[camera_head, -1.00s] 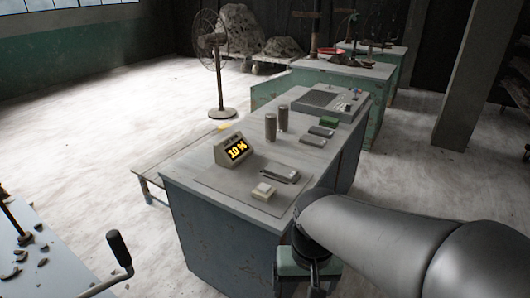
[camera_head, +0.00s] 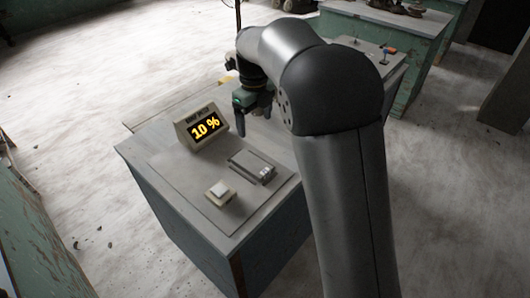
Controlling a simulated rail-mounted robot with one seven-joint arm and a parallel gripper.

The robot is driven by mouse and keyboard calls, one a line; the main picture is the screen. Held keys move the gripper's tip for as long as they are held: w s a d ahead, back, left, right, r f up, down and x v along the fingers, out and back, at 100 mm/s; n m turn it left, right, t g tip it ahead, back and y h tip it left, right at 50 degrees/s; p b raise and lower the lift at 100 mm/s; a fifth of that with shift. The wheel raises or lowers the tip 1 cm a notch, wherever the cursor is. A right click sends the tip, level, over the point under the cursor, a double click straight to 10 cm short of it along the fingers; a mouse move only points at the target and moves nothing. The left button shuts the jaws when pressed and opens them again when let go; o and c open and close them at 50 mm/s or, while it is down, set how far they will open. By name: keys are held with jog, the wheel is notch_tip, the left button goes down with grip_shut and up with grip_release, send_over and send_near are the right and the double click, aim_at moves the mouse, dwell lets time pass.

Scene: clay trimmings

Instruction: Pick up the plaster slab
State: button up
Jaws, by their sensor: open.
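A small pale slab with a whiter square top (camera_head: 220,192) lies on a mat near the front of the grey bench; it looks like the plaster slab. My gripper (camera_head: 254,121) is above the bench, beyond the slab and just right of the display. Its fingers point down, apart and empty. The slab is clear of my gripper and fully visible. My arm hides the right part of the bench.
A display box reading 10 % (camera_head: 202,127) stands behind and left of the slab. A flat grey metal piece (camera_head: 252,167) lies close to the slab's right. The thin mat (camera_head: 183,183) is bare around them. Another green bench (camera_head: 380,35) stands at the back.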

send_over(256, 166)
notch_tip(256, 166, down, 11)
jog(key=shift+r+p, duration=0.1)
jog(key=shift+p, duration=0.25)
jog(key=shift+w+f+p, duration=0.1)
jog(key=shift+f+p, duration=0.4)
jog(key=shift+f, duration=2.65)
jog(key=c, duration=1.3)
jog(key=shift+r, duration=0.1)
